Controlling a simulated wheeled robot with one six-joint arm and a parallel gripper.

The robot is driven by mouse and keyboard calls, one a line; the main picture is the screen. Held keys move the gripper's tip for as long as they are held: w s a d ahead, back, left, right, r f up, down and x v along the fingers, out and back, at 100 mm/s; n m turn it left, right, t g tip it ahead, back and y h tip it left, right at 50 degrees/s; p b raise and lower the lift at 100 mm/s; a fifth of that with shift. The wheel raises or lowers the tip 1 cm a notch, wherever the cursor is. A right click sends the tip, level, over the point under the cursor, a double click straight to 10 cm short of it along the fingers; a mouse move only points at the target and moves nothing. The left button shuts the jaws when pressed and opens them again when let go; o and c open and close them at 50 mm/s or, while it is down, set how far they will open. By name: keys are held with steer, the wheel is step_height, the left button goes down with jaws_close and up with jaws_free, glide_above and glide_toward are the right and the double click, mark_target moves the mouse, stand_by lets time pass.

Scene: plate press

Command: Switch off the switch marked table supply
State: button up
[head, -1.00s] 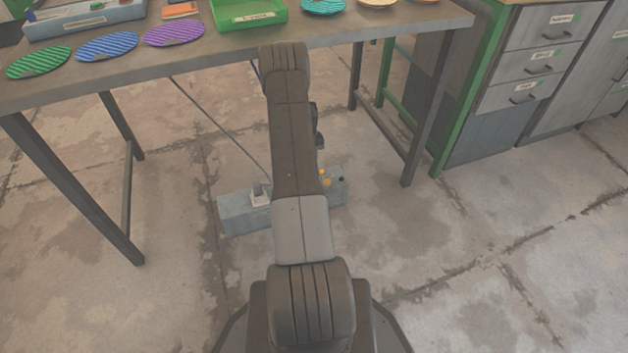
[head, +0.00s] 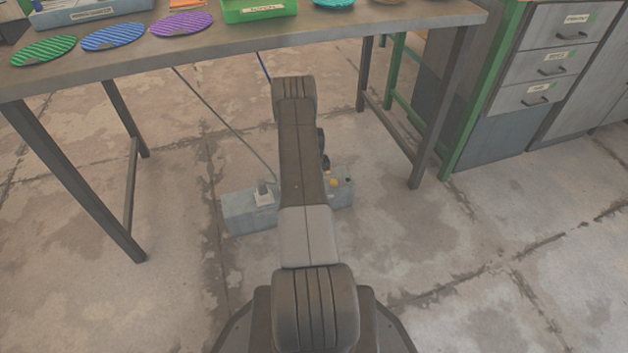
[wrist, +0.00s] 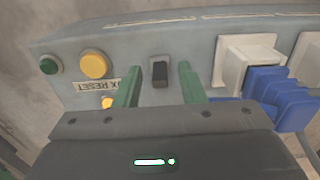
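A grey power box (head: 238,212) sits on the floor under the table, partly hidden behind my arm in the head view. In the wrist view the box (wrist: 120,48) fills the upper part. A black rocker switch (wrist: 160,73) on its face shows between the two green fingers of my gripper (wrist: 158,80). The fingers are apart, with nothing held between them. I cannot tell whether they touch the box. No label reading table supply is legible; my gripper's body hides the area below the switch. The switch's on or off position is unclear.
A white plug (wrist: 240,62) and a blue plug (wrist: 282,95) are at right. A table leg (head: 78,180) stands left of the box.

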jaws_close()
steer(key=shift+s+d+t+y, duration=0.1)
steer(key=shift+s+t+y, duration=0.25)
steer(key=shift+t, duration=0.45)
steer(key=shift+s+f+t+b, duration=0.2)
steer(key=shift+f+t+b, duration=0.1)
steer(key=shift+t+b, duration=0.45)
steer(key=shift+s+d+t+y+b, duration=0.1)
steer(key=shift+t+y+b, duration=0.15)
steer(key=shift+b, duration=0.9)
steer(key=shift+s+b, duration=0.1)
steer(key=shift+b, duration=0.35)
steer(key=shift+r+t, duration=0.15)
steer(key=shift+t, duration=0.15)
